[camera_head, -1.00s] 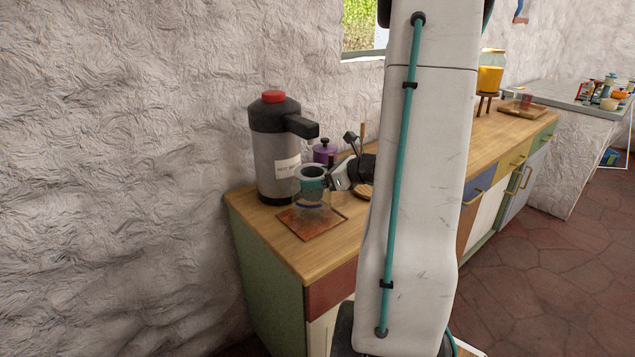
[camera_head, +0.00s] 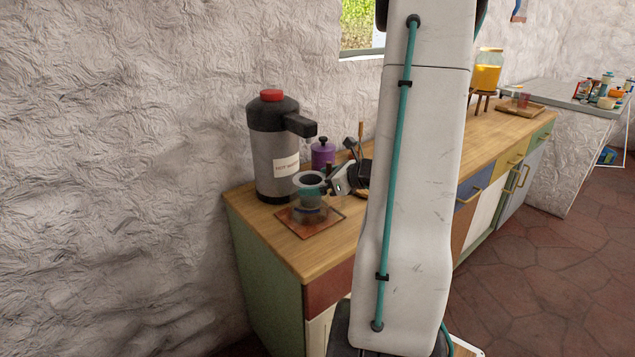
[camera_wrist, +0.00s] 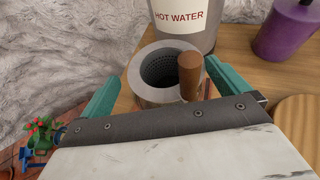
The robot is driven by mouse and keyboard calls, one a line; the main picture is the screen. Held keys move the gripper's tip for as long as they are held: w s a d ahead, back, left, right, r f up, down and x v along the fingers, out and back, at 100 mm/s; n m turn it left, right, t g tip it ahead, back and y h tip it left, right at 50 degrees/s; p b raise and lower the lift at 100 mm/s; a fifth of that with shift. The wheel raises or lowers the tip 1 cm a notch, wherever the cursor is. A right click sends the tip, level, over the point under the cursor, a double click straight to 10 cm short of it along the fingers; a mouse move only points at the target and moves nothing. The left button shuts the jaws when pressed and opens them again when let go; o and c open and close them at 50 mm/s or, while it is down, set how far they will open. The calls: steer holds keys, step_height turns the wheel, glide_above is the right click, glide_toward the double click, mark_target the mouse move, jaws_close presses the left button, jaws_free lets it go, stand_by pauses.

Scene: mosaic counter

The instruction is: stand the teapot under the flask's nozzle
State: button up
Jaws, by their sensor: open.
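The teapot (camera_head: 310,207) is see-through with a grey rim and stands on a reddish square tray (camera_head: 331,218). In the wrist view I look down into its round grey infuser (camera_wrist: 138,84); a brown wooden handle (camera_wrist: 190,76) rises on the near side. The flask (camera_head: 272,160), grey with a black top and red button, stands just behind the tray. Its black nozzle (camera_head: 302,126) sticks out above the teapot; exact alignment is hard to tell. My gripper (camera_wrist: 162,74) is open, its teal fingers on either side of the teapot, and it shows in the head view (camera_head: 326,186).
A purple canister (camera_head: 322,156) stands right of the flask, near a round wooden board (camera_wrist: 297,120). A rough wall is behind. A juice dispenser (camera_head: 487,72) stands farther along the wooden counter (camera_head: 300,258). My arm hides the counter's middle.

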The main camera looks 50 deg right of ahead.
steer(key=v, duration=1.1)
steer(key=w+a+r+n+g+y, duration=0.1)
steer(key=w+a+n+g+y, duration=0.1)
steer(key=a+n, duration=0.35)
steer(key=w+a+r+n+g+y, duration=0.1)
steer(key=a+r+n+g+y, duration=0.15)
steer(key=a, duration=0.65)
steer(key=w+a+r+n+g+y, duration=0.1)
steer(key=w+a+n+g, duration=0.1)
steer(key=a+n, duration=0.4)
steer(key=s+a+r+n+g+h, duration=0.1)
steer(key=s+a+n+g+h, duration=0.1)
steer(key=s+a+n, duration=0.4)
steer(key=s+a+r+n+g+h, duration=0.1)
steer(key=s+a+n+g+h, duration=0.2)
steer(key=a+n, duration=0.6)
steer(key=s+n+h, duration=0.2)
steer(key=s+n, duration=0.1)
steer(key=n, duration=0.2)
steer(key=shift+a+r, duration=0.4)
steer(key=shift+s+g, duration=0.1)
steer(key=shift+g, duration=0.15)
